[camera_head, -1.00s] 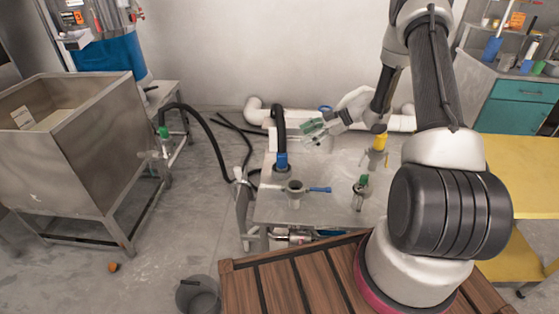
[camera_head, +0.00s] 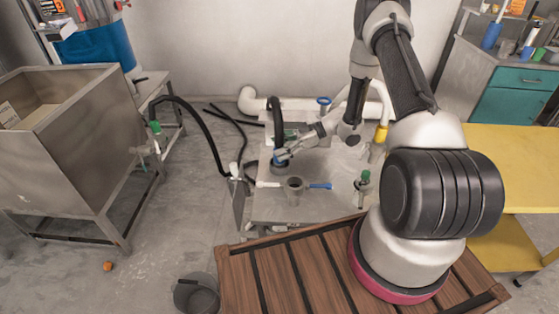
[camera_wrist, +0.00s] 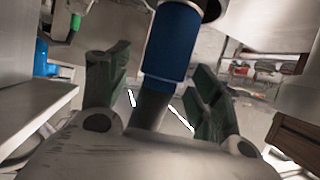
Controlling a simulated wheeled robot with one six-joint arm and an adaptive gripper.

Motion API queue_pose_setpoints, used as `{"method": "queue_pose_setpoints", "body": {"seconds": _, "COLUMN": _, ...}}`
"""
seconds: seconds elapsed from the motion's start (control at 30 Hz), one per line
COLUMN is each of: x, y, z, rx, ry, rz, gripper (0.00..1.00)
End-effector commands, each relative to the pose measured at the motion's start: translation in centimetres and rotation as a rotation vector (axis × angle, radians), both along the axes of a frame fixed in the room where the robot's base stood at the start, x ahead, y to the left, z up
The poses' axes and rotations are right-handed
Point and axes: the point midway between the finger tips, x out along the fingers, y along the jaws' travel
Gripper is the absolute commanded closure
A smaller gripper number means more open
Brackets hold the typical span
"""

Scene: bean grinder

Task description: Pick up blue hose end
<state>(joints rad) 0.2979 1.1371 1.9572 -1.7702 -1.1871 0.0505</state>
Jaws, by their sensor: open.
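The blue hose end (camera_head: 281,155) is a blue cuff at the bottom of a black hose (camera_head: 275,118) that arches over the metal table. In the head view, my gripper (camera_head: 289,153) is beside the cuff and partly covers it. In the wrist view, the blue cuff (camera_wrist: 172,42) and the dark hose stand between the two green-padded fingers of my gripper (camera_wrist: 161,72). The fingers are open, with gaps visible beside the hose. One end of the cuff meets a round metal fitting (camera_wrist: 207,8). Whether a finger touches the cuff is unclear.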

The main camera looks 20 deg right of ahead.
Motion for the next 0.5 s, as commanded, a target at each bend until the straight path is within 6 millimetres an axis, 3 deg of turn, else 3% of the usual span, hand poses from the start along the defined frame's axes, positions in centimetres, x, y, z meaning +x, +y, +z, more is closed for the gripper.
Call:
{"method": "queue_pose_setpoints", "body": {"seconds": 0.27, "x": 0.05, "y": 0.27, "z": -0.11, "rx": 0.000, "ry": 0.000, "rz": -0.001, "gripper": 0.38}}
{"method": "queue_pose_setpoints", "body": {"seconds": 0.5, "x": 0.05, "y": 0.27, "z": -0.10, "rx": 0.000, "ry": 0.000, "rz": -0.001, "gripper": 0.82}}
